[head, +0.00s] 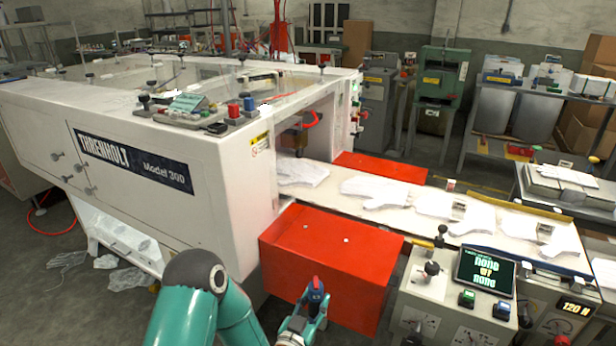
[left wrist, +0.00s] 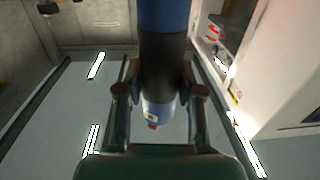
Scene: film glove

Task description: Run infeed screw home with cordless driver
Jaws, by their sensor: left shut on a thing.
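The cordless driver (head: 316,288) is blue with a red part at its top, in front of the red box at the bottom middle of the head view. My left gripper (head: 306,318) is shut around it. In the left wrist view, the driver's blue and black body (left wrist: 164,60) stands between the two fingers of my left gripper (left wrist: 160,95). A red box-shaped guard (head: 310,262) sits beside the infeed belt. Two small pale spots, perhaps screw heads, show on its top; I cannot tell which is the infeed screw. My right gripper is out of view.
The white Threnholt machine (head: 150,150) fills the left. A belt (head: 400,217) with several white gloves runs out of it to the right. A grey control console (head: 450,300) with a lit screen stands front right. A second red guard (head: 380,166) is beyond the belt.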

